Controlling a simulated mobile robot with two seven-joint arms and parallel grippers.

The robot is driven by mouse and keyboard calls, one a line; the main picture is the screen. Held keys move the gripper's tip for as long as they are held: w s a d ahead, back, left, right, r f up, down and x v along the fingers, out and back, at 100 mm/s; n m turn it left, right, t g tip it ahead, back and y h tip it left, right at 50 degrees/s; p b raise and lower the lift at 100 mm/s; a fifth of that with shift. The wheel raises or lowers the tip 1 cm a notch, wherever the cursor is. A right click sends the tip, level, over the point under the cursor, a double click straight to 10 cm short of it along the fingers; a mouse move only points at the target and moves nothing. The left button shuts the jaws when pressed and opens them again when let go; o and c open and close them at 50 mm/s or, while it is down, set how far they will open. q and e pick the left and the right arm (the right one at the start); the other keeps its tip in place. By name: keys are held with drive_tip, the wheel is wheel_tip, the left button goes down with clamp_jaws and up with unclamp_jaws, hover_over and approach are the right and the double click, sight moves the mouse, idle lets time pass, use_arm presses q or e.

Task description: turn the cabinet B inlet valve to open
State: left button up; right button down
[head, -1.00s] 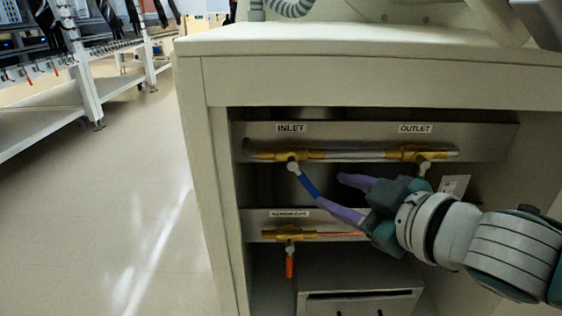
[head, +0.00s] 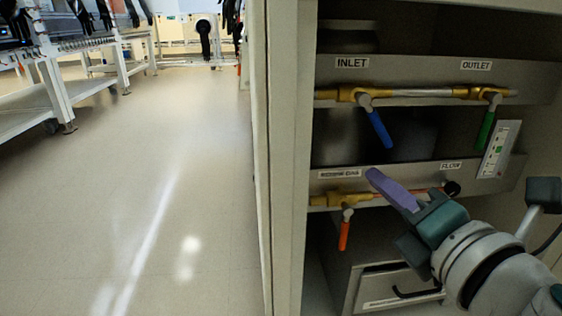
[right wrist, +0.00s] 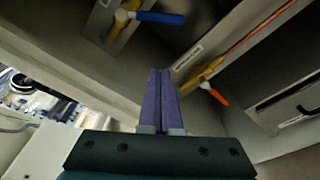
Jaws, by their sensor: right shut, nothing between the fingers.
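The inlet valve has a brass body with a blue lever (head: 378,126), under the INLET label (head: 352,63) on the upper pipe. The lever slants down and to the right, neither along the pipe nor straight across it. It also shows at the top of the right wrist view (right wrist: 160,17). My right gripper (head: 371,174) is below the lever and apart from it, in front of the lower panel. Its purple fingers are together and empty, as the right wrist view (right wrist: 160,72) also shows. My left gripper is not in view.
The outlet valve's green lever (head: 486,129) hangs to the right on the same pipe. An orange lever (head: 344,234) hangs from the lower pipe, near my right gripper. The cabinet's left side panel (head: 284,160) bounds the opening. A drawer (head: 385,285) sits below. Open floor lies left.

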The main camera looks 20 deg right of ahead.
sight(376, 122)
drive_tip(key=w+d+b, duration=0.1)
drive_tip(key=w+b, duration=0.1)
drive_tip(key=w, duration=0.7)
use_arm(q)
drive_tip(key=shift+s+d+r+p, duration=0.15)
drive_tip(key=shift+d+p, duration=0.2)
drive_tip(key=shift+p, duration=0.75)
use_arm(e)
drive_tip(key=d, duration=0.1)
drive_tip(key=s+d+r, duration=0.1)
drive_tip(key=d, duration=0.1)
drive_tip(key=shift+s+d+r, duration=0.15)
drive_tip(key=shift+s+r, duration=0.25)
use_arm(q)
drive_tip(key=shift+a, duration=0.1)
